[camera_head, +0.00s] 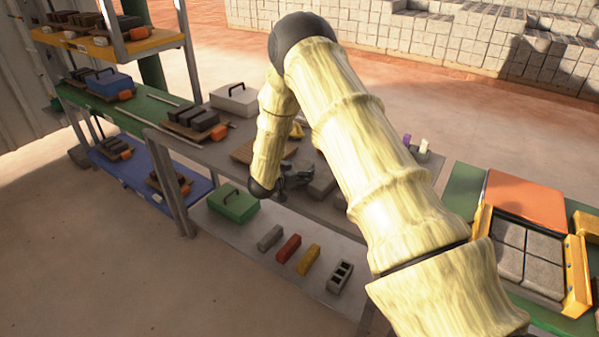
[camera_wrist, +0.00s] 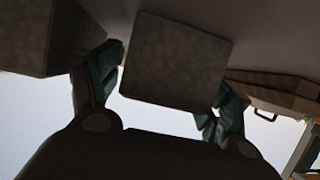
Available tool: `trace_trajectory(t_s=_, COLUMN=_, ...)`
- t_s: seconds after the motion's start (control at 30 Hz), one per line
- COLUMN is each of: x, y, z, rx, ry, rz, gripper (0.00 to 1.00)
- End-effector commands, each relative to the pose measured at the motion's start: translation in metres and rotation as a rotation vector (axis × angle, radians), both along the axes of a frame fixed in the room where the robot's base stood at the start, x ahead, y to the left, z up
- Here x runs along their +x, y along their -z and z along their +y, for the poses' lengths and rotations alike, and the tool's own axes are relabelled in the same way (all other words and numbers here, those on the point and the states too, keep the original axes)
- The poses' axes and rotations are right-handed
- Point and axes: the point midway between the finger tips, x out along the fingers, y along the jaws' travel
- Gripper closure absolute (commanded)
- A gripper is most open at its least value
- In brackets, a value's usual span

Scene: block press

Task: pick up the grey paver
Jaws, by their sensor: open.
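My gripper (camera_head: 297,177) is low over the grey work table, beside a grey block on the tabletop. In the wrist view its two fingers are spread, with the grey paver (camera_wrist: 177,58), a square-faced block, between them. The fingertips are close to the paver's left and right sides; I cannot tell whether they touch. In the head view a grey block (camera_head: 321,181) shows just right of the gripper, partly hidden by my arm. Another grey block (camera_wrist: 28,35) is just left of the left finger in the wrist view.
A green toolbox (camera_head: 232,204), coloured bricks (camera_head: 288,248) and a hollow block (camera_head: 340,277) lie on the lower shelf. A pale toolbox (camera_head: 234,99) stands behind the gripper. A yellow-sided frame with grey pavers (camera_head: 530,256) is at the right. My arm hides part of the table.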

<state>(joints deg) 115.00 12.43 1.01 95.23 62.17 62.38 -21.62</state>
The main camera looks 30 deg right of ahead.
Motion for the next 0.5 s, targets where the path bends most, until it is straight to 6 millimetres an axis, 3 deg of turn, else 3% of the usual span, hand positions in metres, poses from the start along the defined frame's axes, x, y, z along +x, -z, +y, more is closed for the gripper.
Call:
trace_trajectory(t_s=0.13, x=0.0055, y=0.0043, z=-0.0100, rx=-0.001, ry=-0.001, rz=0.000, gripper=0.21)
trace_trajectory(t_s=0.4, x=0.0068, y=0.0061, z=-0.0114, rx=-0.001, ry=-0.002, rz=0.000, gripper=0.21)
trace_trajectory(t_s=0.43, x=0.0068, y=0.0061, z=-0.0114, rx=-0.001, ry=-0.002, rz=0.000, gripper=0.23)
trace_trajectory(t_s=0.5, x=0.0067, y=0.0062, z=-0.0112, rx=-0.001, ry=-0.002, rz=0.000, gripper=0.36)
